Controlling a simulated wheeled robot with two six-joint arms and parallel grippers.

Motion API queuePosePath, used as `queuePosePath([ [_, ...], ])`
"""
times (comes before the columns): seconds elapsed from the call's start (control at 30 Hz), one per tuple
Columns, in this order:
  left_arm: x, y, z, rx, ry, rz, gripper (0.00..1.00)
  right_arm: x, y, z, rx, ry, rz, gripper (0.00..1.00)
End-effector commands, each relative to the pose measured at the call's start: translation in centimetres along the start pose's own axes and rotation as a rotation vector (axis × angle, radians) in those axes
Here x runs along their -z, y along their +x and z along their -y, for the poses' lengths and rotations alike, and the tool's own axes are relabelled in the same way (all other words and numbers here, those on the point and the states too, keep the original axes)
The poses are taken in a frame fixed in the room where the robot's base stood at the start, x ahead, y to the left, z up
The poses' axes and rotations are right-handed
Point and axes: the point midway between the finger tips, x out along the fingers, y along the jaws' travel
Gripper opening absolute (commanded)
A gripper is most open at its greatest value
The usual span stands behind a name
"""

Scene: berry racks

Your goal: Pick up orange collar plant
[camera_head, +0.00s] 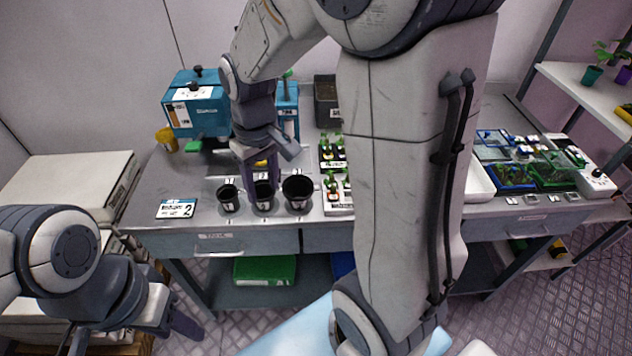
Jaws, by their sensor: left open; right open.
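Small green seedlings stand in a seedling tray (338,209) on the metal bench, left of my large arm link. Their collars are too small to tell colours, so I cannot pick out the orange collar plant. Three black pots (297,192) stand in a row left of the tray. My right gripper (260,182) points down over the middle black pot, partly hiding it; its jaws are open. A small yellow patch shows by its fingers; I cannot tell what it is. My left gripper (184,326) is open and low at the lower left, in front of the bench, away from the plants.
A blue machine (196,104) and a yellow cup (167,139) stand at the bench's back left. A card marked 2 (177,208) lies near the front left. Blue and green trays (513,176) fill the right side. My arm hides the bench middle.

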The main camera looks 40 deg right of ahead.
Motion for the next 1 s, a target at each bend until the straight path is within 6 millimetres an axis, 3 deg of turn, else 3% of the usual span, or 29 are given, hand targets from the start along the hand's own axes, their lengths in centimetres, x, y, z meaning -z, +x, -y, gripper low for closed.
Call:
queuePosePath([
  [0.03, 0.0, 0.5, 0.0, 0.0, 0.0, 0.0, 0.5, 0.9, 1.2, -3.8, -0.006, 0.077, 0.008, 0.52],
  [0.2, -0.1, 1.1, 0.1, 0.0, 0.001, 0.0, 0.5, 1.3, 3.5, -14.2, -0.022, 0.248, 0.018, 0.52],
  [0.3, -0.1, 1.2, 0.1, 0.0, 0.001, 0.0, 0.5, 0.4, 4.5, -18.3, -0.027, 0.312, 0.022, 0.52],
  [0.4, -0.1, 1.3, 0.1, 0.0, 0.001, 0.0, 0.5, -0.3, 5.1, -20.7, -0.03, 0.348, 0.025, 0.52],
  [0.53, -0.1, 1.1, 0.1, 0.0, 0.001, 0.0, 0.5, -0.8, 6.4, -21.8, -0.03, 0.365, 0.029, 0.52],
  [0.73, 0.0, 0.6, 0.1, 0.0, 0.0, 0.0, 0.5, -0.8, 9.4, -21.8, -0.03, 0.365, 0.029, 0.52],
  [1.0, 0.0, -0.1, 0.0, 0.0, 0.0, 0.0, 0.5, -0.7, 11.6, -21.8, -0.029, 0.364, 0.03, 0.52],
])
